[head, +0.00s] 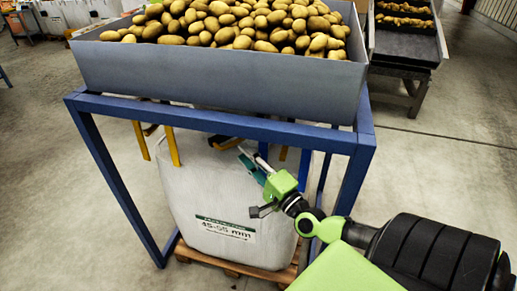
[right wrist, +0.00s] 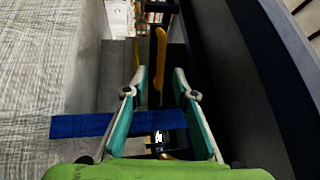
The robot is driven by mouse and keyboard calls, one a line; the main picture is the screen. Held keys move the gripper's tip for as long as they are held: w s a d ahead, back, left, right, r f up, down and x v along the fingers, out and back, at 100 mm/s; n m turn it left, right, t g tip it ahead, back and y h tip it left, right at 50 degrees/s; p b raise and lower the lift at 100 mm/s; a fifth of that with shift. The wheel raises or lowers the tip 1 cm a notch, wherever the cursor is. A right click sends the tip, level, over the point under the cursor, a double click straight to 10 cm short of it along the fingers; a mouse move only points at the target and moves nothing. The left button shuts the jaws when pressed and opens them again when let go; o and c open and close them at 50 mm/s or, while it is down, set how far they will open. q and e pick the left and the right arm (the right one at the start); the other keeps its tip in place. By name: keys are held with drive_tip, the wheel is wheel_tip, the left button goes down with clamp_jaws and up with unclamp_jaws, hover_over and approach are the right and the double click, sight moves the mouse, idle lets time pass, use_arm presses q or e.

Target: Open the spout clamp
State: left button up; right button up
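My right gripper (head: 256,163) is under the grey hopper (head: 220,82), in front of the upper part of the white big bag (head: 200,185). In the right wrist view its two teal fingers (right wrist: 160,80) stand apart with a clear gap, holding nothing. My left gripper is not in view.
The blue frame (head: 100,160) has legs and a front rail close to my right arm. The hopper is full of potatoes (head: 230,22). The bag stands on a wooden pallet (head: 240,268). A conveyor (head: 405,45) stands back right. Floor at right is clear.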

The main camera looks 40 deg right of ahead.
drive_tip(key=shift+s+a+f, duration=0.1)
drive_tip(key=shift+s+f, duration=0.05)
drive_tip(key=shift+s, duration=0.75)
drive_tip(key=shift+s+d+f, duration=0.1)
drive_tip(key=shift+s+f, duration=0.1)
drive_tip(key=shift+s, duration=0.75)
drive_tip(key=shift+s+a+f, duration=0.1)
drive_tip(key=shift+s+f, duration=0.05)
drive_tip(key=shift+s, duration=0.75)
